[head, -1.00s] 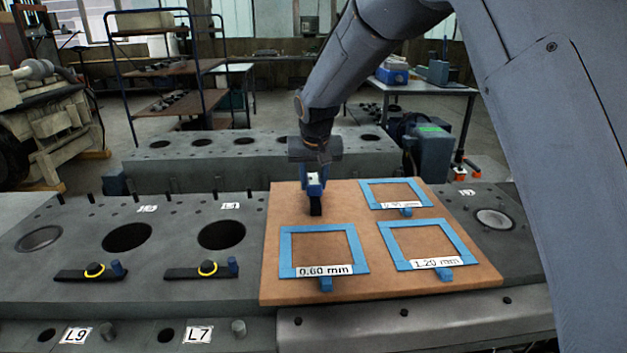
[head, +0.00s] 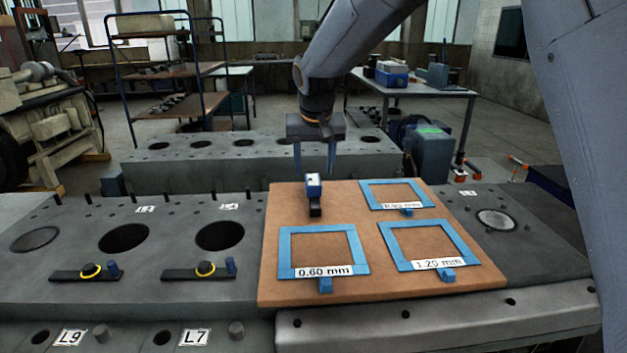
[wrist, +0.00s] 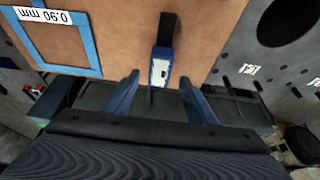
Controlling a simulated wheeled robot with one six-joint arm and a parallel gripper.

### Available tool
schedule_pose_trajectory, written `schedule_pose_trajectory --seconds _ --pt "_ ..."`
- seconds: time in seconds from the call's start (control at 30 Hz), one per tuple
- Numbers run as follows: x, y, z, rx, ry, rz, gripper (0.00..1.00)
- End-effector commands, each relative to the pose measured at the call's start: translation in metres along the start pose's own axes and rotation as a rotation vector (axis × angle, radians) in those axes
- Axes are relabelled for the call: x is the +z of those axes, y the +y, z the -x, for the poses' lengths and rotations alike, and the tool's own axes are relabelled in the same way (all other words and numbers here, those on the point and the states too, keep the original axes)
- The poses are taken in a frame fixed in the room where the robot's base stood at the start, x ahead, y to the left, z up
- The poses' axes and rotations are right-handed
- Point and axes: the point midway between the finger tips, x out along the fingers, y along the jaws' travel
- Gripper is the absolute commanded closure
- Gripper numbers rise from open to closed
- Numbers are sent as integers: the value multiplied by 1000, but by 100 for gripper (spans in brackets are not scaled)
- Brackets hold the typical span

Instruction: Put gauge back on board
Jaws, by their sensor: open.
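The gauge (head: 314,190), a small blue and white body with a black foot, stands on the brown board (head: 375,285) near its upper left part, outside the blue frames. In the wrist view the gauge (wrist: 160,68) lies just beyond and between the fingertips, apart from them. My gripper (head: 314,172) is open and empty, above and behind the gauge; its two blue fingers also show in the wrist view (wrist: 160,82). The board has three blue frames, labelled 0.60 mm (head: 323,229), 1.20 mm (head: 399,261) and 0.90 mm (head: 374,204), all empty.
The board lies on a grey engine block (head: 60,285) with open bores at left and a filled bore (head: 496,220) at right. Two black bars with yellow rings (head: 90,271) lie left of the board. Another grey block (head: 260,160) stands behind.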

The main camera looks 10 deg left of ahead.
Motion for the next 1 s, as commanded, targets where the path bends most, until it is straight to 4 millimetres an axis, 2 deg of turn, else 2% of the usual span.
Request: schedule_pose_trajectory --seconds 0.1,0.33,0.5,1.0 --pt "0 0 23 -1 2 -1 49" --pt "0 0 52 0 0 -1 49" --pt "0 0 57 0 -1 -1 49" --pt "0 0 57 0 -1 -1 49"
